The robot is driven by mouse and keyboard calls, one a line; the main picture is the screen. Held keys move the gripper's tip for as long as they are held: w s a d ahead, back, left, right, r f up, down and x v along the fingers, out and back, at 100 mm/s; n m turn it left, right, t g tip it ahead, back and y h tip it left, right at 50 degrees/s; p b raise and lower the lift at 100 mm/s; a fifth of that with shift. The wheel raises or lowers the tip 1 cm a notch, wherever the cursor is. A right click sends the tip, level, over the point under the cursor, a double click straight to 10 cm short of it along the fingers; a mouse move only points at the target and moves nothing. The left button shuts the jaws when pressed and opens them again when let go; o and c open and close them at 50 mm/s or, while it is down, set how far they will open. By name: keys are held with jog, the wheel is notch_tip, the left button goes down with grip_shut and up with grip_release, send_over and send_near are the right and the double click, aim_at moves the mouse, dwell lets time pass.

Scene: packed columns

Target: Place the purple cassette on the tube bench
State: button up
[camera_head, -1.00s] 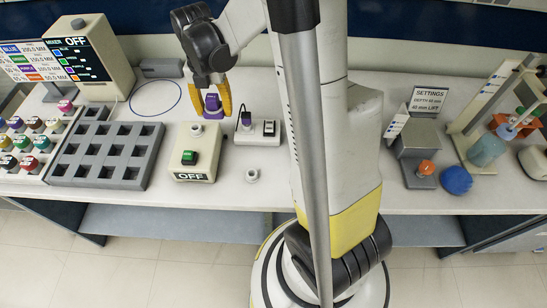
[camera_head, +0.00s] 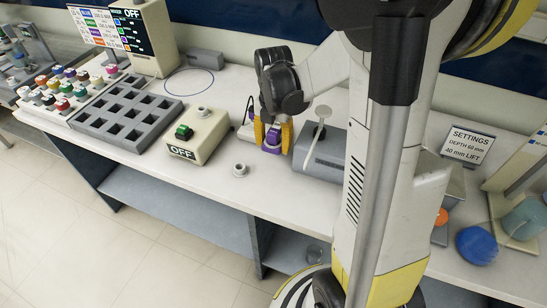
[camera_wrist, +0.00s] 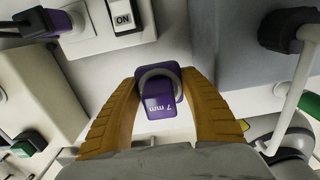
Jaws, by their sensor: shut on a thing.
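My gripper (camera_head: 272,140) is shut on the purple cassette (camera_head: 272,147), which shows between the two yellow fingers. In the wrist view the cassette (camera_wrist: 160,92) reads "7 mm" and sits between the fingertips (camera_wrist: 158,80). It is over the white bench top, and I cannot tell whether it touches anything. The wrist view shows a grey block (camera_wrist: 235,45) and a white tube (camera_wrist: 297,85) on that side.
A second dark purple piece (camera_wrist: 62,22) and an ON switch (camera_wrist: 122,15) are near the gripper's left in the wrist view.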

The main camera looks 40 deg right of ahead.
aim_at(274, 153)
jog(key=shift+s+f+b, duration=0.1)
jog(key=shift+f+b, duration=0.55)
jog(key=shift+f, duration=1.25)
jog(key=shift+f, duration=0.2)
jog(key=o, duration=1.4)
jog(key=shift+r, duration=0.15)
